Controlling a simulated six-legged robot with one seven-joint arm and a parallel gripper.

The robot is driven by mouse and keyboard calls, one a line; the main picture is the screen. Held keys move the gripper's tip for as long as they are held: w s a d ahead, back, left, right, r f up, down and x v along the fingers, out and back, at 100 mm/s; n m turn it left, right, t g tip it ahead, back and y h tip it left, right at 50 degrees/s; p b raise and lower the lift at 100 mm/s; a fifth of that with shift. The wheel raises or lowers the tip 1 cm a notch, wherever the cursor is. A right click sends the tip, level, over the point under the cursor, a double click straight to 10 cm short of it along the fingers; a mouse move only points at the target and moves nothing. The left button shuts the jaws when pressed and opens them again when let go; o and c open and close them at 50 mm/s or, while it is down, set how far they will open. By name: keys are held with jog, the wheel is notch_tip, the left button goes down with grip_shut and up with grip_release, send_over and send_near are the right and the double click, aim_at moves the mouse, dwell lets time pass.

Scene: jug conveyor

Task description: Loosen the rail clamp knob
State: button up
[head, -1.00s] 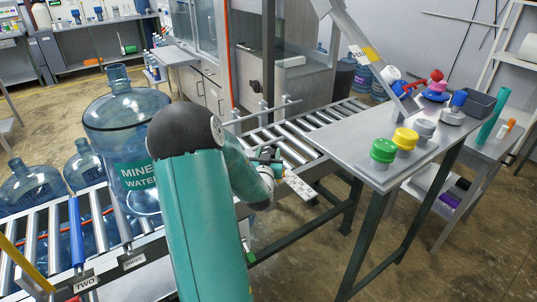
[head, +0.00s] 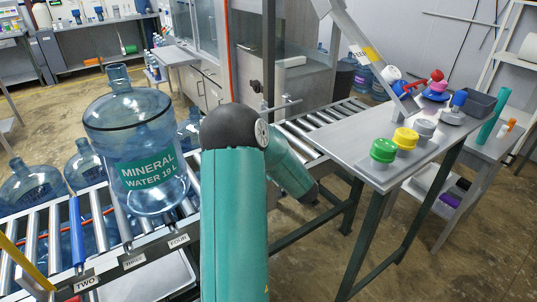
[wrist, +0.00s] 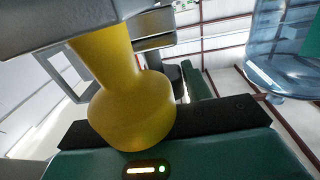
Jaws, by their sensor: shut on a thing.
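A yellow knob (wrist: 130,108) with a narrower neck fills the middle of the wrist view, close to the camera. Its neck runs up to a grey metal part (wrist: 60,20), likely the rail clamp. My gripper (wrist: 150,135), with a teal body and black jaw bar, is shut on the knob; the fingertips are largely hidden behind it. In the head view my arm reaches down beside the roller conveyor (head: 325,115), and its end with the knob is hidden.
A large blue water jug (head: 138,135) stands upright on the left rollers, and appears at right in the wrist view (wrist: 285,55). A grey table (head: 365,160) with green (head: 384,149) and yellow (head: 405,138) caps stands to the right of my arm.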

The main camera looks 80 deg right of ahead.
dwell(0.4)
jog(key=o, duration=1)
jog(key=v, duration=1.3)
jog(key=shift+s+a, duration=0.2)
jog(key=shift+s, duration=0.15)
